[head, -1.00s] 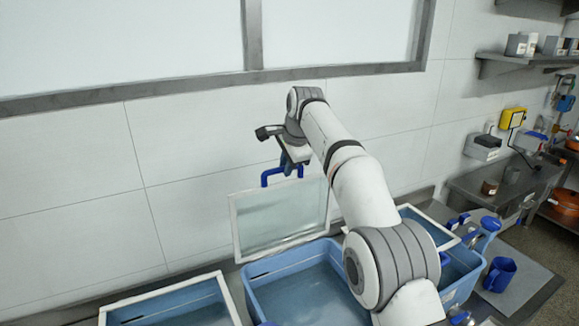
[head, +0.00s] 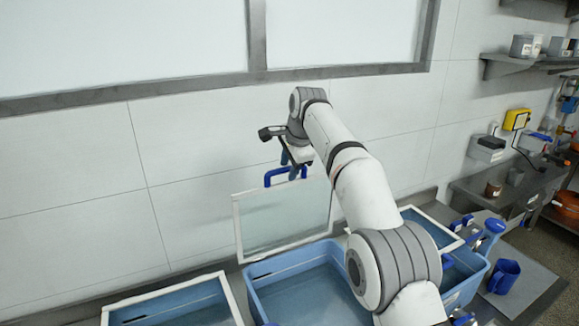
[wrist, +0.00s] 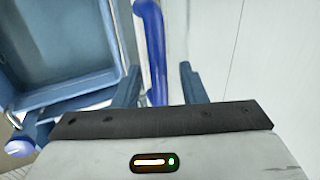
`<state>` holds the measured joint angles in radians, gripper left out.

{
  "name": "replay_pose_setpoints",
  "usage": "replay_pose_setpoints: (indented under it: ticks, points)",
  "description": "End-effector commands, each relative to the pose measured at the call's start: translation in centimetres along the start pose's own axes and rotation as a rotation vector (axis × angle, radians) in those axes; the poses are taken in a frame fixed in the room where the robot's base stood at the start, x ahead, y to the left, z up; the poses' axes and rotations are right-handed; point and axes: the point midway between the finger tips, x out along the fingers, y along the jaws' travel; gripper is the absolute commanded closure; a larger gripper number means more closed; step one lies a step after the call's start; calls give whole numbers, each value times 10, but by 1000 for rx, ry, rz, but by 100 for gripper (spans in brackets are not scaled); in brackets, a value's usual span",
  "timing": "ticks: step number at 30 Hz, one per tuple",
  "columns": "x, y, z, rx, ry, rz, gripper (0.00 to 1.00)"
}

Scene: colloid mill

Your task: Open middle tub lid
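The middle tub lid (head: 284,216), a clear panel in a white frame, stands nearly upright at the back edge of the blue middle tub (head: 268,296). The tub is uncovered, its front right hidden by my arm. The lid's blue handle (head: 284,172) is at its top edge. My gripper (head: 294,168) is at this handle. In the wrist view, the fingers of my gripper (wrist: 160,88) are apart, with the blue handle (wrist: 153,45) between them, nearer the left finger. Gaps show beside it, so it is not clamped.
A left tub with a white-framed lid (head: 232,296) and a right tub with a similar lid (head: 436,222) flank the middle one. A tiled wall (head: 70,165) rises close behind. A blue jug (head: 503,276) stands at the right.

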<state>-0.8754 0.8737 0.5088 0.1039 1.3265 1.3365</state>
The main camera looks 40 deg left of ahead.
Motion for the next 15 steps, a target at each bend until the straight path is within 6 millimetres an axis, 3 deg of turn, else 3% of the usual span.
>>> replay_pose_setpoints:
  ticks: [15]
  points:
    - [-72,0,-1,0,0,-1,62]
